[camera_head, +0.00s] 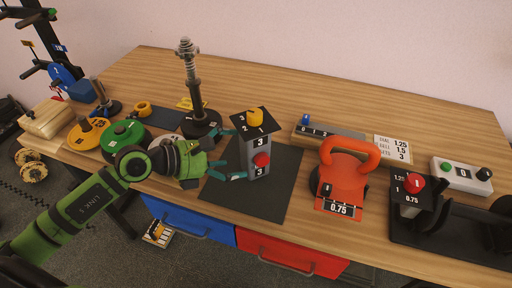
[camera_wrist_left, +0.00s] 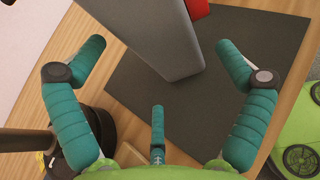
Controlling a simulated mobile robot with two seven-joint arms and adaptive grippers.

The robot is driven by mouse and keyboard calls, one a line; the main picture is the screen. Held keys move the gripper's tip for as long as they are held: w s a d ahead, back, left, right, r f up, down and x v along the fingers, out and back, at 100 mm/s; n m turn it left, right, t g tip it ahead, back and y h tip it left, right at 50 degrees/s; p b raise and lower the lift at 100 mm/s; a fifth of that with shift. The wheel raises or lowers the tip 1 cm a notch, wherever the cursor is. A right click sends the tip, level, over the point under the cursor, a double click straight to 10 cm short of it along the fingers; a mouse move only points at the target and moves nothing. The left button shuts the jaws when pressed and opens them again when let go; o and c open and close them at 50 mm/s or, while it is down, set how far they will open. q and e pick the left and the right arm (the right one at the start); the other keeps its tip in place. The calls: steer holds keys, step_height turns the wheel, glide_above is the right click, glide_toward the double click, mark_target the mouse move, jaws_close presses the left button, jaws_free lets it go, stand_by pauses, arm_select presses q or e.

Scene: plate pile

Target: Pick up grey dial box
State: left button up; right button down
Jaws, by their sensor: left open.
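The grey dial box (camera_head: 252,163) stands upright on the dark mat. It has a black top plate with a yellow knob (camera_head: 255,118) and a red knob (camera_head: 261,159) on its front. My left gripper (camera_head: 238,154) is open at its left side, with teal fingers pointing at it. In the left wrist view the grey box (camera_wrist_left: 150,38) lies ahead, between and beyond the open fingers of my gripper (camera_wrist_left: 162,48). Its red knob (camera_wrist_left: 198,8) shows at the top edge. I cannot tell whether any finger touches it. My right gripper is not in view.
The dark mat (camera_head: 277,190) lies under the box. A spring post (camera_head: 192,85) on a round black base stands behind my gripper. A red kettlebell-like weight (camera_head: 344,178) and a black stand (camera_head: 460,235) are to the right. Round plates (camera_head: 122,132) lie left. The table's back is clear.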

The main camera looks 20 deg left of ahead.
mark_target(241, 154)
arm_select(q)
steer(key=x, duration=0.2)
steer(key=shift+w+d+r+p, duration=0.1)
steer(key=shift+w+d+p, duration=0.2)
steer(key=shift+d, duration=0.15)
steer(key=shift+w+d+f, duration=0.15)
steer(key=shift+d+f, duration=0.1)
steer(key=c, duration=1.6)
steer(key=shift+r, duration=0.2)
steer(key=shift+c, duration=0.2)
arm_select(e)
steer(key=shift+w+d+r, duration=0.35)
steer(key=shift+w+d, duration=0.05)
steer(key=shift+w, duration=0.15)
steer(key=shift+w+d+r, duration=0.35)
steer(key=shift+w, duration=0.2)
